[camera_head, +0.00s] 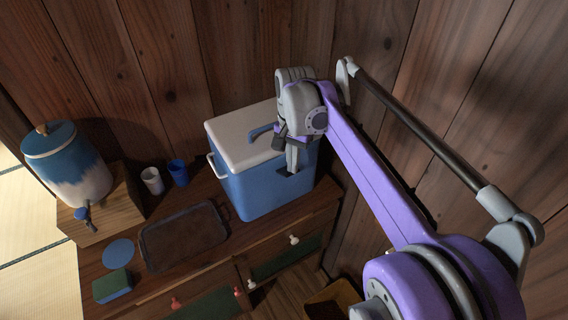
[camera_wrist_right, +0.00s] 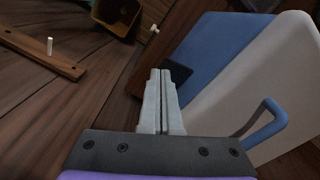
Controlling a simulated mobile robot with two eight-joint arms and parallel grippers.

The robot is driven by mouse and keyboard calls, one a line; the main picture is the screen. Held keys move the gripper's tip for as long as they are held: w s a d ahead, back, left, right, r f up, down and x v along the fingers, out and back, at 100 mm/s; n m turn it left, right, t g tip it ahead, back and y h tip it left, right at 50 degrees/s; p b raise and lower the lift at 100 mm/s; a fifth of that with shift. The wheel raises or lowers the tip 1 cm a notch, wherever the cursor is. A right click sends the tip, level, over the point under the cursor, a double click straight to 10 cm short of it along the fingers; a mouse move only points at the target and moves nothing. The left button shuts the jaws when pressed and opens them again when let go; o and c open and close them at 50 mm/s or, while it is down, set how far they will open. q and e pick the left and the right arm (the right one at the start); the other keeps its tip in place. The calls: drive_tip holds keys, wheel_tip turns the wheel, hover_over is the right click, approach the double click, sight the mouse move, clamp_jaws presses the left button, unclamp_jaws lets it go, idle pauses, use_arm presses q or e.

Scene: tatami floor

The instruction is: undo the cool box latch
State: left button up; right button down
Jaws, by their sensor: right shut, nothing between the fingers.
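The cool box (camera_head: 248,182) has a blue body and a pale lid (camera_head: 238,132), which looks closed. It stands on the wooden cabinet; it also fills the right of the right wrist view (camera_wrist_right: 220,45). A dark latch (camera_wrist_right: 178,72) shows on its blue side in the wrist view, just beyond my fingertips. My right gripper (camera_head: 291,170) is in front of the box's right side, at the latch; its fingers (camera_wrist_right: 159,73) are shut and empty. I cannot tell whether the fingertips touch the latch. A blue handle (camera_wrist_right: 268,122) sticks up by the lid. My left gripper is not in view.
On the cabinet top (camera_head: 215,265) are a dark tray (camera_head: 183,237), white cup (camera_head: 152,181), blue cup (camera_head: 178,172), blue disc (camera_head: 118,253) and green sponge (camera_head: 112,286). A blue-white dispenser (camera_head: 68,165) stands left on a wooden block (camera_head: 120,210). Wooden walls close in behind and right.

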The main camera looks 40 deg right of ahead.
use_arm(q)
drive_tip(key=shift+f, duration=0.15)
use_arm(e)
drive_tip(key=shift+s+f, duration=0.15)
drive_tip(key=shift+f, duration=0.05)
drive_tip(key=shift+r, duration=0.15)
use_arm(q)
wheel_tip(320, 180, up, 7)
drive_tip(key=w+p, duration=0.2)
drive_tip(key=p, duration=0.3)
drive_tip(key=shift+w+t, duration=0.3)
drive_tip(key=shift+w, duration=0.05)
use_arm(e)
wheel_tip(320, 180, up, 9)
drive_tip(key=s, duration=0.2)
drive_tip(key=shift+a, duration=0.15)
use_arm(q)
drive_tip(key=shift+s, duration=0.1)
use_arm(e)
drive_tip(key=shift+a, duration=0.1)
